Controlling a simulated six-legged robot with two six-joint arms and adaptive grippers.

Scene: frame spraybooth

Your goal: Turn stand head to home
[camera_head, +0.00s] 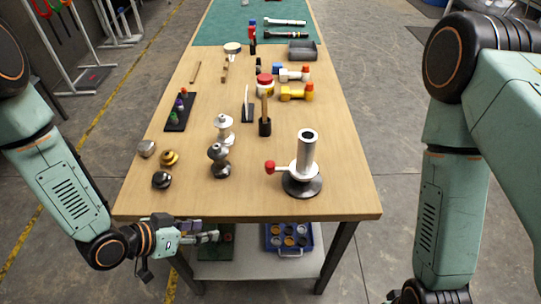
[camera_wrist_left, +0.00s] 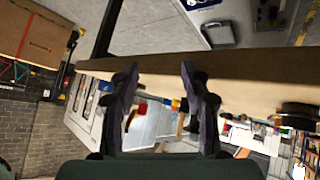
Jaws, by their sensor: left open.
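The stand has a round dark base with a silver upright tube as its head (camera_head: 307,153) and a side lever ending in a red knob (camera_head: 270,167). It stands near the front right of the wooden table (camera_head: 340,190), with the lever pointing left. My left gripper (camera_head: 215,236) is just off the table's front edge, at about its height, left of and apart from the stand. In the left wrist view the two fingers (camera_wrist_left: 160,95) are spread and nothing is between them. My right gripper is not visible; only its arm shows at the right.
Silver and dark fittings (camera_head: 219,160) stand left of the stand, with several knobs (camera_head: 161,180) farther left. A mallet (camera_head: 265,126) stands behind it. A blue tray (camera_head: 290,250) sits on the lower shelf. The front right tabletop is clear.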

